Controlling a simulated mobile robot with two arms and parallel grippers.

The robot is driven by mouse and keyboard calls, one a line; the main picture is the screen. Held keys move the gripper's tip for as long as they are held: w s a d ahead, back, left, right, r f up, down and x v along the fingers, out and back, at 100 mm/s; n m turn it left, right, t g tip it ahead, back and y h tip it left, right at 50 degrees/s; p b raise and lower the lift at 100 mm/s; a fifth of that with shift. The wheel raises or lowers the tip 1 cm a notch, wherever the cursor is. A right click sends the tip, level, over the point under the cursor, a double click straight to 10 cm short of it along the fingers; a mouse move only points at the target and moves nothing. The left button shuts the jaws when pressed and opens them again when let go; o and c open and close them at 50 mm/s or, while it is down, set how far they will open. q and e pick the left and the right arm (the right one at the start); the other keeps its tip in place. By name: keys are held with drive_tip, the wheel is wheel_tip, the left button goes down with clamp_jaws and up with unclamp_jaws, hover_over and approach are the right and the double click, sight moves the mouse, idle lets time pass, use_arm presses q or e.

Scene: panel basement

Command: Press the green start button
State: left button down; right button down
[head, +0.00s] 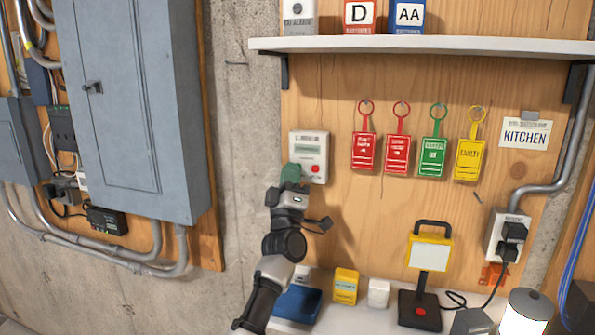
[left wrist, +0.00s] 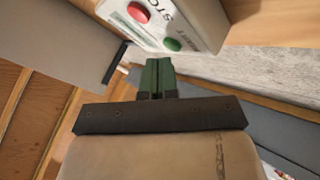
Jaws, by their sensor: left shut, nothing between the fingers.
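A white control box (head: 309,150) is fixed to the plywood panel. Its red button (head: 315,169) shows in the head view, and the red stop button (left wrist: 138,12) and green start button (left wrist: 172,44) both show in the left wrist view. My left gripper (head: 292,174) has green fingers, shut and empty, at the lower left of the box. They hide the green button in the head view. In the left wrist view the fingertips (left wrist: 157,64) are just beside the green button, with a small gap in the picture. I cannot tell whether they touch the box.
Red, green and yellow tags (head: 433,155) hang right of the box. A shelf (head: 420,45) juts out above. Below, a bench holds a blue case (head: 297,304), a yellow box (head: 346,286) and a work lamp (head: 430,253). A grey electrical cabinet (head: 135,110) is at left.

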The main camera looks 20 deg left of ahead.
use_arm(q)
drive_tip(key=shift+w+b, duration=0.35)
drive_tip(key=shift+w, duration=0.05)
idle(0.7)
drive_tip(key=shift+s, duration=0.1)
drive_tip(key=shift+s+p, duration=0.35)
drive_tip(key=shift+p, duration=0.1)
drive_tip(key=shift+s, duration=0.35)
drive_tip(key=s+p, duration=0.3)
drive_tip(key=s, duration=0.2)
drive_tip(key=shift+a, duration=0.1)
drive_tip(key=shift+f, duration=0.1)
idle(0.5)
